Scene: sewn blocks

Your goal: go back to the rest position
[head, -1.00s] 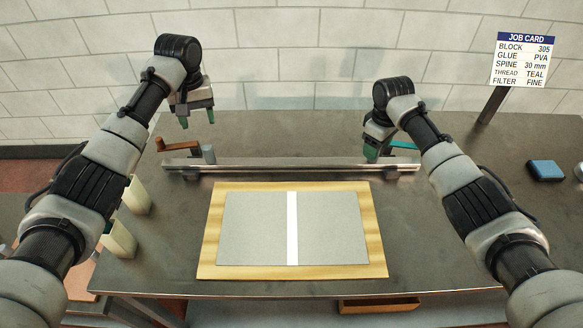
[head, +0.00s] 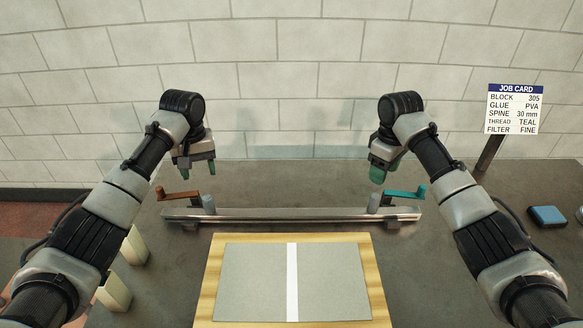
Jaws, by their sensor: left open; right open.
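My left gripper (head: 198,170) hangs open and empty above the back left of the table, over the brown crank handle. My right gripper (head: 386,168) is open and empty, raised above the back right of the table near the teal crank handle. Its fingers are partly overlapped by my own wrist. Both arms stand in a near mirror pose, one on each side of the board.
A metal bar (head: 290,214) spans the table, with a brown crank (head: 178,195) at left and a teal crank (head: 405,192) at right. A wooden board (head: 209,290) carries a grey cover with a white strip (head: 292,280).

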